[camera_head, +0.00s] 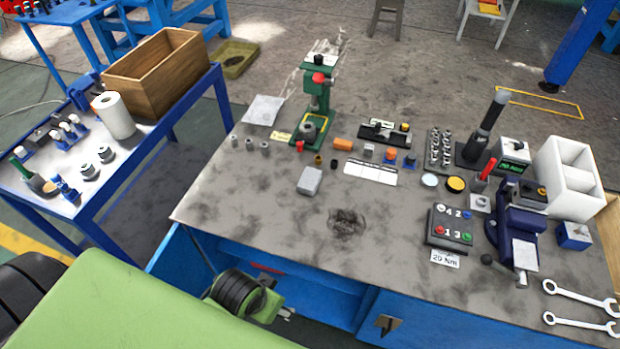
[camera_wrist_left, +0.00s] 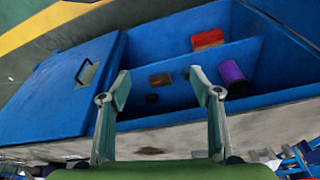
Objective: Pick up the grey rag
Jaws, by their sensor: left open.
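A small light grey block-like piece (camera_head: 310,181), possibly the folded grey rag, lies on the worktable left of its middle. I cannot tell for sure that it is cloth. A dark crumpled-looking patch (camera_head: 347,222) lies nearer the front edge; it may be a stain. My left gripper (camera_head: 284,313) is in front of the table's front edge, apart from both. In the left wrist view the left gripper (camera_wrist_left: 160,84) is open and empty, its fingers spread before the blue cabinet. My right gripper is not in view.
The worktable (camera_head: 220,195) has a green press (camera_head: 316,95), a button box (camera_head: 450,228), a vise (camera_head: 520,222) and wrenches (camera_head: 580,298). An open blue compartment (camera_wrist_left: 272,60) holds a red box (camera_wrist_left: 207,39) and a purple cylinder (camera_wrist_left: 233,77). The table's front left is clear.

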